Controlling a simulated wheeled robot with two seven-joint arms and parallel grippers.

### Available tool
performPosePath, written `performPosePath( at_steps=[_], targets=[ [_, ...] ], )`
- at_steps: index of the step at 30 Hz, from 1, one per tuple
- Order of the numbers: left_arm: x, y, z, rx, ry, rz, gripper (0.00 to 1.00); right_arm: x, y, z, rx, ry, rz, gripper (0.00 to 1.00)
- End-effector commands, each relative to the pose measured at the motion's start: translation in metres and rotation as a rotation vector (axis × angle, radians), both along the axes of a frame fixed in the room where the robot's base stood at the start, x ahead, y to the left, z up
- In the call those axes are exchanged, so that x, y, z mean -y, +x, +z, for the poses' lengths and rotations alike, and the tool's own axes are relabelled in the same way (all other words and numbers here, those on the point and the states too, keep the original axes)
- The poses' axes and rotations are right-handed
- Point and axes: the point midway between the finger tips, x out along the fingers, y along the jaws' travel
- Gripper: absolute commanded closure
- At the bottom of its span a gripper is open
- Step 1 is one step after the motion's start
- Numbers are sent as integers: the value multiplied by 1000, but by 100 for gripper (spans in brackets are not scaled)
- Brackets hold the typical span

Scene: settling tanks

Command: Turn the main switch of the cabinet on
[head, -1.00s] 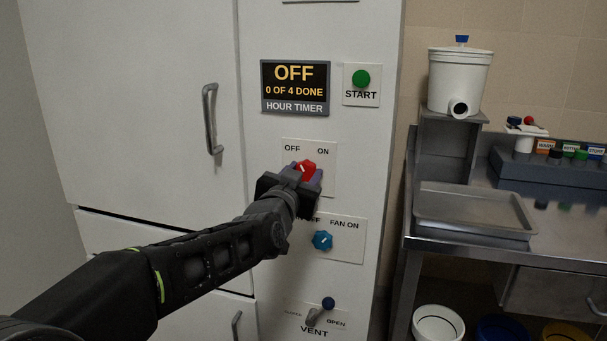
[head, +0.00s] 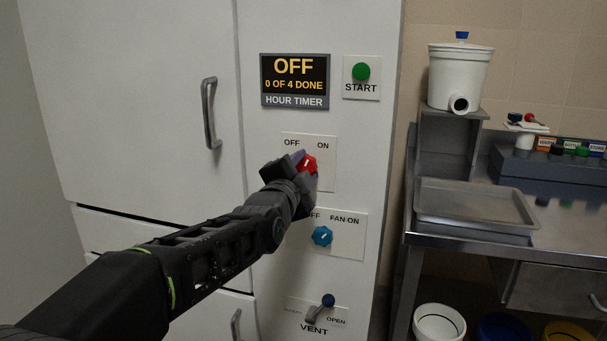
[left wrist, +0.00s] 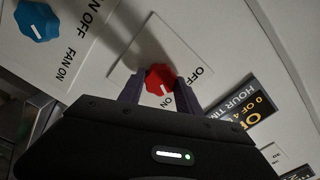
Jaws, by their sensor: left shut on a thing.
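The red main switch knob (head: 308,165) sits on a white plate (head: 327,180) marked OFF at left and ON at right, on the cabinet front. The timer display (head: 295,79) above reads OFF and 0 OF 4 DONE. My right gripper is not in view.
A green START button (head: 361,71) is up right of the switch. A blue fan knob (head: 322,236) and a vent lever (head: 325,303) are below it. A door handle (head: 211,113) stands out at left. A metal bench (head: 450,243) with a tray is at right.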

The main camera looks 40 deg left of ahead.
Motion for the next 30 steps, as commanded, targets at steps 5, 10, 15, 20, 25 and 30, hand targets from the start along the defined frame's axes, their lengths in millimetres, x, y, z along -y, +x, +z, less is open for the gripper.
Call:
performPosePath(
  at_steps=[5,10,15,20,25,30],
  targets=[
    [0,0,-3,-40,109,0,100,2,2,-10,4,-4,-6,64],
    [0,0,-3,-62,170,0,100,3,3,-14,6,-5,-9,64],
    [1,0,-2,-72,197,-1,100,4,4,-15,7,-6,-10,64],
    [1,0,-2,-74,202,-2,100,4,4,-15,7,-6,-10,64],
    [1,0,-2,-74,202,-2,100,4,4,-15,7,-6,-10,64],
    [1,0,-1,-73,201,-1,49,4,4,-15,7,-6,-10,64]
  ],
)
